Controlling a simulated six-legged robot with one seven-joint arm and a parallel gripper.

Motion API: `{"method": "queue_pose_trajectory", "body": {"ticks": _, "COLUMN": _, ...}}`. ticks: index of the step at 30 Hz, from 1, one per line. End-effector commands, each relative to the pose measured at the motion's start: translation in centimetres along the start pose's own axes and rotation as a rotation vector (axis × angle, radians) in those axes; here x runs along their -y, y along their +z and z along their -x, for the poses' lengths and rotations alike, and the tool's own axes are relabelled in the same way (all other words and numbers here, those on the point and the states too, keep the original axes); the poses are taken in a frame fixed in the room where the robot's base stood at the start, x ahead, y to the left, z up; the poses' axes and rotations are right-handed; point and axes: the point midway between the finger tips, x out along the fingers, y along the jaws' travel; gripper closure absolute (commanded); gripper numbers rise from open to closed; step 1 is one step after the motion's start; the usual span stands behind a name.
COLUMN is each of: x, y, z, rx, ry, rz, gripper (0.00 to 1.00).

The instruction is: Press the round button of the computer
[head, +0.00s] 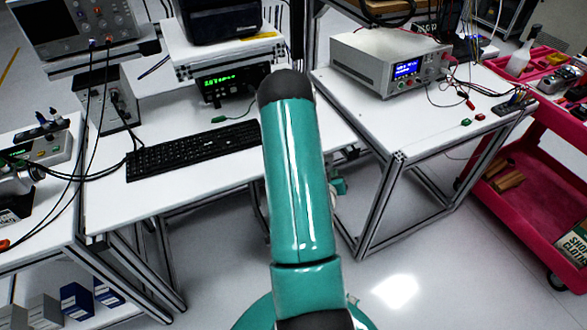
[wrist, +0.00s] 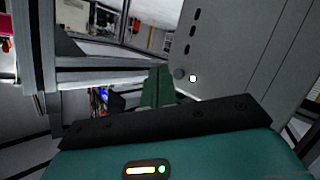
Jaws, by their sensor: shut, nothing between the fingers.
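In the wrist view, the grey computer case (wrist: 243,52) fills the upper right, tilted in the picture, with a row of dark slots. Near its lower left edge are a dark round button (wrist: 180,74) and, beside it, a small bright white spot (wrist: 193,78). My gripper (wrist: 158,85) shows its green fingers closed together and empty, just left of the button in the picture. I cannot tell whether they touch the case. In the head view my teal arm covers the middle, and the gripper and this case front are hidden.
In the head view, a white table (head: 175,185) with a black keyboard (head: 190,149) is left of my arm. Another white table (head: 400,128) with a power supply (head: 390,62) stands right, beside a red cart (head: 535,165). Metal table legs stand close around my arm.

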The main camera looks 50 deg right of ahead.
Motion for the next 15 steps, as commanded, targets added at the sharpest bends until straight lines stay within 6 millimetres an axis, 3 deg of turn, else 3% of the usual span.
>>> {"method": "queue_pose_trajectory", "body": {"ticks": 15, "x": -2.3, "y": 2.3, "z": 3.1, "rx": 0.001, "ry": 0.0, "rz": 0.0, "gripper": 1.0}}
